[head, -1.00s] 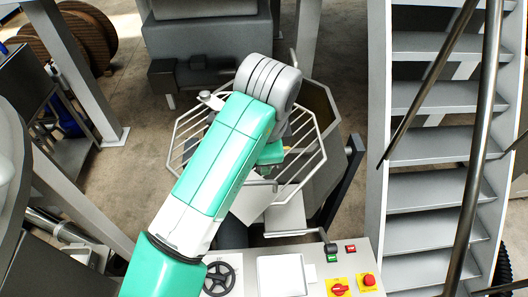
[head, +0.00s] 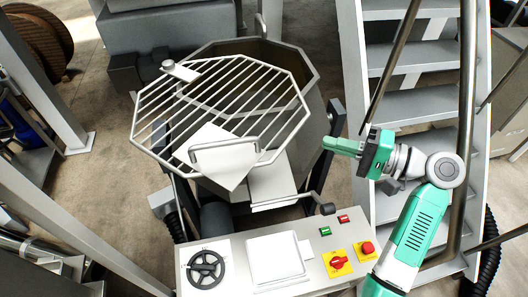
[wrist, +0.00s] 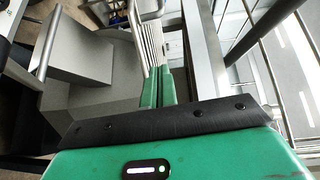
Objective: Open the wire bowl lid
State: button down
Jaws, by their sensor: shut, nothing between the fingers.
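The wire bowl lid (head: 272,84), a pale octagonal grid of parallel bars, lies tilted over the left and front of the grey bowl (head: 312,130). The bowl's back and right rim shows beyond the lid. A bar handle (head: 224,146) sits at the lid's front edge, over a pale plate. A pivot bracket (head: 180,70) is at its back left. My gripper (head: 328,145) is right of the bowl, apart from lid and handle, pointing left. Its green fingers (wrist: 157,88) are shut and empty. Pale bars just beyond them in the wrist view look like the lid.
The control panel (head: 222,287) with handwheel, switch and buttons stands in front. The staircase (head: 415,60) and dark railing are close behind and right of my arm. The air above the lid is clear.

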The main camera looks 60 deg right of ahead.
aim_at(275, 153)
jog(key=w+a+p, duration=0.1)
jog(key=w, duration=0.2)
jog(key=w+a+p, duration=0.1)
jog(key=w+a, duration=0.1)
jog(key=w, duration=0.2)
jog(key=w+a+p, duration=0.1)
jog(key=w+a, duration=0.1)
jog(key=w, duration=0.2)
jog(key=shift+a+f, duration=0.1)
jog(key=shift+w+a, duration=0.15)
jog(key=shift+a, duration=0.1)
jog(key=shift+a, duration=0.1)
